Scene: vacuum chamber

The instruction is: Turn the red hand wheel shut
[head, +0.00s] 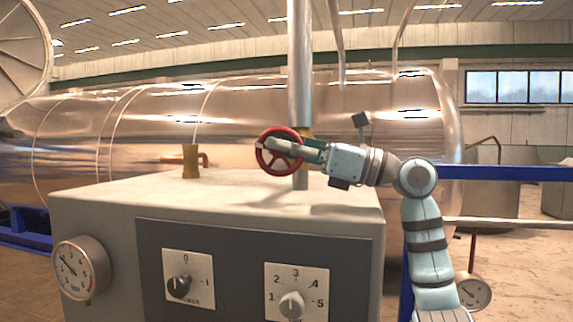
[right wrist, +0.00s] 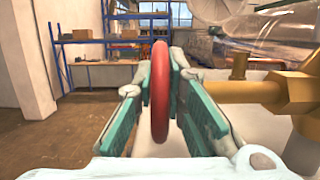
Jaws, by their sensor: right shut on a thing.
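The red hand wheel (head: 266,163) is on the vertical metal pipe (head: 300,65) above the grey control box. My right gripper (head: 283,146) reaches it from the right and is shut on the wheel's rim. In the right wrist view the wheel's red rim (right wrist: 160,92) stands edge-on between the two green-padded fingers of the right gripper (right wrist: 160,85). A brass valve body (right wrist: 295,92) shows to the right of the fingers there. My left gripper is not in view.
The control box (head: 120,205) has a gauge (head: 80,268) and two knobs (head: 179,286) (head: 291,304) on its front. A short brass fitting (head: 190,161) stands on its top, left of the wheel. A large metal tank (head: 90,130) lies behind.

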